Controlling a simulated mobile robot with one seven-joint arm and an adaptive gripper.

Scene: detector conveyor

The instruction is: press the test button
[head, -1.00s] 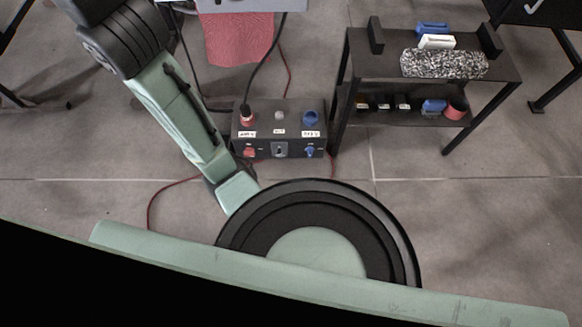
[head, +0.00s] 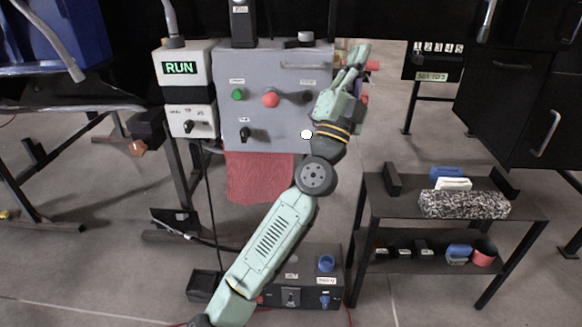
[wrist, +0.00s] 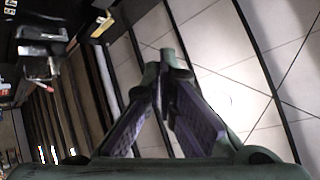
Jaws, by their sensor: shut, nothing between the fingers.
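A grey control panel (head: 262,62) stands ahead in the head view. It carries a green button (head: 237,95), a red button (head: 270,99), a black control (head: 307,97) and a dark switch (head: 244,134). Their labels are too small to read, so I cannot tell which is the test button. A white round spot (head: 306,134) shows at the panel's lower right, beside my arm. My gripper (head: 358,52) is raised at the panel's right edge, pointing up, shut and empty. In the wrist view its fingertips (wrist: 168,56) meet, with floor behind.
A box with a green RUN display (head: 180,68) is left of the panel. A red cloth (head: 258,178) hangs below. A black shelf cart (head: 385,216) stands at the lower right, a black box (head: 307,268) on the floor. Dark cabinets (head: 520,85) are at right.

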